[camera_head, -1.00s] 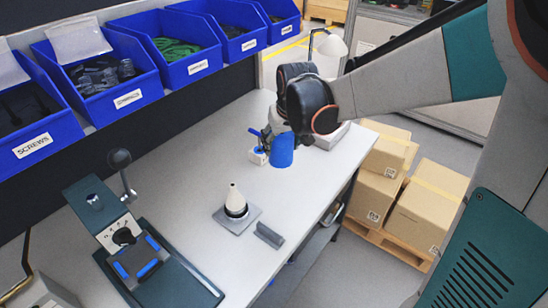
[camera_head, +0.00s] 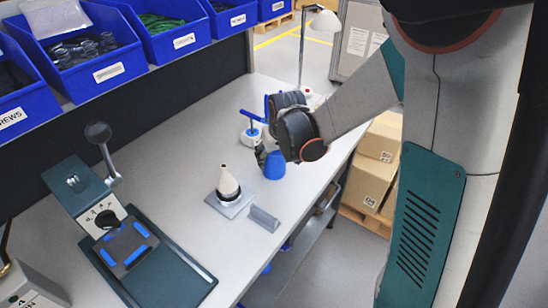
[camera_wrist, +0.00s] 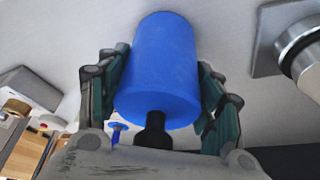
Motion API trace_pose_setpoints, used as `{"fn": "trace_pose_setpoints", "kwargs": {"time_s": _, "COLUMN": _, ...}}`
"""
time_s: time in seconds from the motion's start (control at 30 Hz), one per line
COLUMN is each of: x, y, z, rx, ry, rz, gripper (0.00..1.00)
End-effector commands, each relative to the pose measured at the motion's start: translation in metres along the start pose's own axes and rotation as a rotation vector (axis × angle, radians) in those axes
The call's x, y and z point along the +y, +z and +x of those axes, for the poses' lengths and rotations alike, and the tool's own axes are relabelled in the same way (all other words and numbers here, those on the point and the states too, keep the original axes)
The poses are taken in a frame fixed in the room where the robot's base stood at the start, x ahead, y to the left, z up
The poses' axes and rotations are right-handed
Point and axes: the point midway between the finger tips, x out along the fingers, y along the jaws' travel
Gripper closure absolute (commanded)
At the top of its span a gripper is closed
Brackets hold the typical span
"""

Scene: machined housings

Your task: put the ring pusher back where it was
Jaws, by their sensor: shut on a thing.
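The ring pusher, which I take to be the blue cylinder (camera_head: 274,166), is held upright or nearly so in my gripper (camera_head: 268,153). In the wrist view the blue cylinder (camera_wrist: 157,70) sits between the two fingers of my gripper (camera_wrist: 163,85), with a black stem at its near end. I cannot tell whether its far end touches the table. A pale cone (camera_head: 228,183) with a dark band stands on a square grey plate (camera_head: 237,203), left of and nearer than the gripper. A grey grooved block (camera_head: 264,218) lies beside the plate, apart from the cylinder.
A blue-handled tool on a white base (camera_head: 251,137) stands just behind my gripper. A lever press (camera_head: 130,250) occupies the table's near left. Blue bins (camera_head: 178,28) line the back. Cardboard boxes (camera_head: 372,175) stand beyond the right edge. The table (camera_head: 185,180) is clear between press and cone.

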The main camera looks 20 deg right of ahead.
Motion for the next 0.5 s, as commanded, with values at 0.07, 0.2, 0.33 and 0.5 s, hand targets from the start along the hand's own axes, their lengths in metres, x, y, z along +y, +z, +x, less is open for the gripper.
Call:
{"fn": "trace_pose_setpoints", "kwargs": {"time_s": 0.07, "x": 0.0, "y": -0.0004, "z": -0.0012, "rx": 0.0, "ry": 0.0, "rz": 0.0, "gripper": 0.68}}
{"fn": "trace_pose_setpoints", "kwargs": {"time_s": 0.2, "x": 0.0, "y": 0.0, "z": 0.0001, "rx": 0.0, "ry": 0.0, "rz": 0.0, "gripper": 0.68}}
{"fn": "trace_pose_setpoints", "kwargs": {"time_s": 0.33, "x": 0.0, "y": 0.0006, "z": 0.0016, "rx": 0.0, "ry": 0.0, "rz": 0.0, "gripper": 0.29}}
{"fn": "trace_pose_setpoints", "kwargs": {"time_s": 0.5, "x": 0.0, "y": 0.0005, "z": 0.0013, "rx": 0.0, "ry": 0.0, "rz": 0.0, "gripper": 0.2}}
